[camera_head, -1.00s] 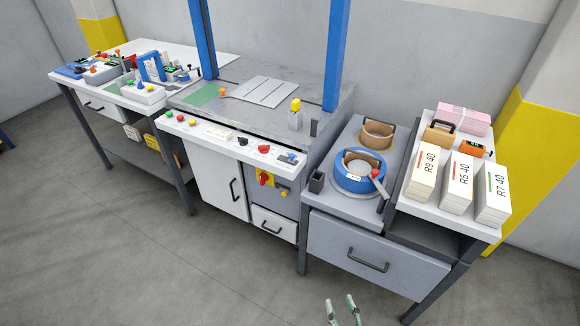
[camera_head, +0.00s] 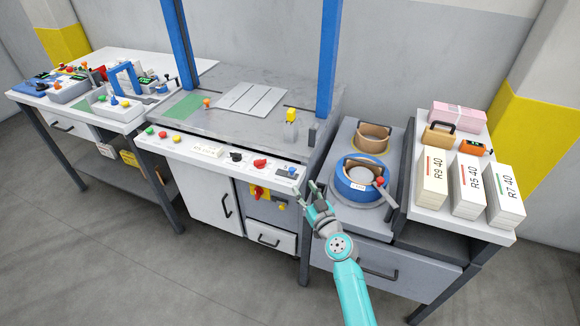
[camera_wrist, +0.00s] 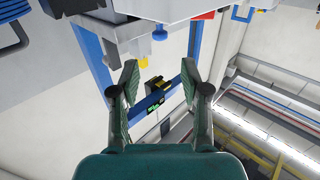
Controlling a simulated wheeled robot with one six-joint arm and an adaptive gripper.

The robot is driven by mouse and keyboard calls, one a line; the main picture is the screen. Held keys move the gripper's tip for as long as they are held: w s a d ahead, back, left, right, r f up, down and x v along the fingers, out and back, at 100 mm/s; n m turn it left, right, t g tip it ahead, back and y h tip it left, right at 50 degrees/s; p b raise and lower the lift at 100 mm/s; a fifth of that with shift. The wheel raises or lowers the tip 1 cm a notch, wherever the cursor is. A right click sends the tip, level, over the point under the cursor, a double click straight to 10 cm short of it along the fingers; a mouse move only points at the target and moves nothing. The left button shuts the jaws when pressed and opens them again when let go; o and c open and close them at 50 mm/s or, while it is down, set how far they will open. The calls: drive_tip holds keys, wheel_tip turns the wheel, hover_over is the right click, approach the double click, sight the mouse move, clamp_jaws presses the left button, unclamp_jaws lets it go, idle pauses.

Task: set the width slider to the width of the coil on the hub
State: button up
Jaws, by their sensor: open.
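The blue coil (camera_head: 347,189), with a white label, sits on the round hub of the low grey side stand. A red-knobbed lever (camera_head: 380,183) lies at its right. The long white control panel (camera_head: 220,152) has a small grey and blue control (camera_head: 287,172) at its right end; I cannot tell for sure that it is the width slider. My gripper (camera_head: 308,188) is open and empty, just right of the panel's right end and in front of the coil stand. In the wrist view its two fingers (camera_wrist: 160,70) are spread, with nothing between them.
A second, tan coil (camera_head: 373,139) stands behind the blue one. Two blue posts (camera_head: 328,60) rise from the machine. A cluttered bench (camera_head: 90,95) stands at left. The floor in front is clear.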

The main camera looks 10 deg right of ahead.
sight(293, 171)
drive_tip(key=w, duration=0.3)
drive_tip(key=w+a, duration=0.1)
drive_tip(key=w, duration=0.6)
drive_tip(key=shift+w+a, duration=0.3)
drive_tip(key=shift+a, duration=0.05)
clamp_jaws()
